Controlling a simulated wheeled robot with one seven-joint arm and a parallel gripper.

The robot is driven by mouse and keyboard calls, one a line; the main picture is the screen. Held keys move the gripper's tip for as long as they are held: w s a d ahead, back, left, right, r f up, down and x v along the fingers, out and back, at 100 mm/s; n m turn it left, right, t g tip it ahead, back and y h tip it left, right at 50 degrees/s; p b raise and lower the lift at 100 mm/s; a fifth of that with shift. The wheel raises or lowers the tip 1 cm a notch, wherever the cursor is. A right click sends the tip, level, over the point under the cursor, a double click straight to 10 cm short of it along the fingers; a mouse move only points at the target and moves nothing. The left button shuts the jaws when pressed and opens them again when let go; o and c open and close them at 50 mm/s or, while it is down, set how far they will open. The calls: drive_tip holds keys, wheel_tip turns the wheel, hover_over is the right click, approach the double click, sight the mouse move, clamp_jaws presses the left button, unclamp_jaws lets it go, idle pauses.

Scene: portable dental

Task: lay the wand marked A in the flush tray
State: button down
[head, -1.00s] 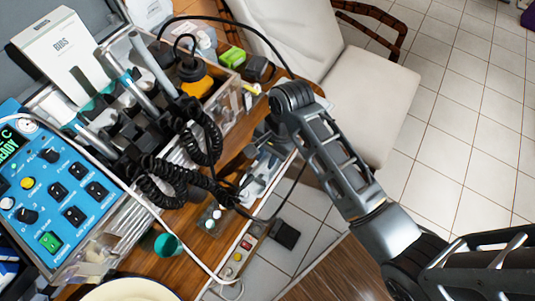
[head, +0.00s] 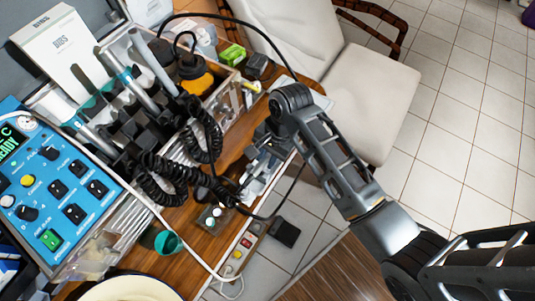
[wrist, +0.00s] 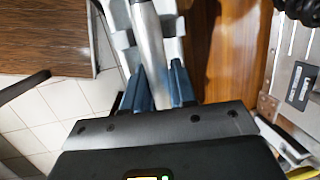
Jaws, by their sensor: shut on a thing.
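My gripper (head: 259,158) is low over the right edge of the wooden cart, at a pale tray (head: 264,181). In the wrist view my gripper (wrist: 160,78) has its blue fingers on either side of a silver wand (wrist: 148,38) and is shut on it. The wand lies along the pale tray (wrist: 172,48), close above or touching it; I cannot tell which. No letter shows on the held wand. In the head view the arm and gripper mostly hide it. A black cord loops near the gripper.
Other silver wands (head: 151,57) stand in a holder at left, with black coiled cords (head: 164,178) hanging over the cart. A blue control unit (head: 55,190), a teal cup (head: 168,243) and a cream basin (head: 130,289) are nearby. A white chair (head: 365,105) stands behind.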

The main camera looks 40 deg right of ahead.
drive_tip(key=c, duration=0.8)
unclamp_jaws()
drive_tip(key=shift+r, duration=0.1)
drive_tip(key=shift+v, duration=3.9)
